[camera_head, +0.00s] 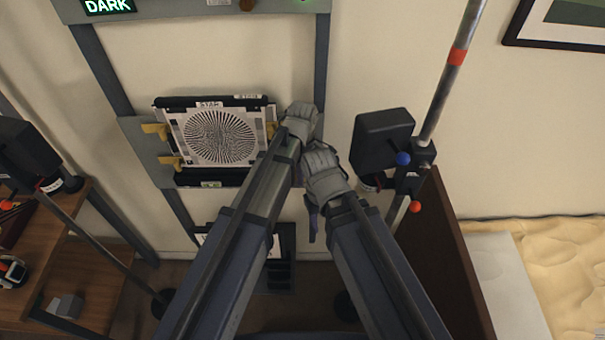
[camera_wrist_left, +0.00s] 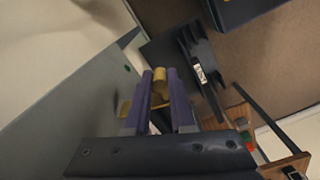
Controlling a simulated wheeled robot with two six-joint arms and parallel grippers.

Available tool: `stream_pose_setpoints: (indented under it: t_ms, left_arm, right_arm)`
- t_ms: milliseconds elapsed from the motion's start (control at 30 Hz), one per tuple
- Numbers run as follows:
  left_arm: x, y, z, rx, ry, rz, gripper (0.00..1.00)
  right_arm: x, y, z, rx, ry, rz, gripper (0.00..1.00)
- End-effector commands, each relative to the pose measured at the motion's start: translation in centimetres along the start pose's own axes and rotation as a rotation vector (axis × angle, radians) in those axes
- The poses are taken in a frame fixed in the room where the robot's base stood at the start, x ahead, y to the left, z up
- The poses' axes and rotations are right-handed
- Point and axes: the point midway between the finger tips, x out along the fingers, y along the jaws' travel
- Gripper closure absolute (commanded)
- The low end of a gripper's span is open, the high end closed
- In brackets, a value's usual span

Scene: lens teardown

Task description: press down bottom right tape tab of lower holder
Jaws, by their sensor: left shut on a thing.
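The lower holder (camera_head: 211,179) on the wall frame carries a white star chart (camera_head: 220,137). Two yellow tape tabs, upper (camera_head: 155,130) and lower (camera_head: 169,161), show at its left side, and one yellow tab (camera_head: 270,131) shows at its upper right. My left forearm covers the bottom right corner. My left gripper (camera_head: 301,118) is at the holder's right side, its fingertips hidden in the head view. In the left wrist view its purple fingers (camera_wrist_left: 161,84) are shut on a yellow tab (camera_wrist_left: 160,88). My right gripper (camera_head: 313,217) is lower, beside the frame; its jaw gap is unclear.
A black box-shaped device (camera_head: 382,139) on a metal pole (camera_head: 450,80) stands close right of my grippers. A wooden shelf (camera_head: 85,250) is at the left and a bed (camera_head: 545,265) at the right. Bare wall lies between frame and pole.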

Motion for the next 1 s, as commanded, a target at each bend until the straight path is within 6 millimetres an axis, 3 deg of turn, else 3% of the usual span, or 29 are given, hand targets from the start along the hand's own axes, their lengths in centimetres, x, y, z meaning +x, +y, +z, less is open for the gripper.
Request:
stream_pose_setpoints:
  t_ms: [567, 1000]
  left_arm:
    - [0.0, -0.2, -0.2, 0.024, 0.0, 0.0, 1.0]
    - [0.0, -1.2, -2.2, 0.311, 0.0, 0.0, 1.0]
  right_arm:
    - [0.0, 0.0, 0.0, 0.0, 0.0, 0.0, 0.47]
    - [0.0, 0.0, 0.0, 0.0, 0.0, 0.0, 0.47]
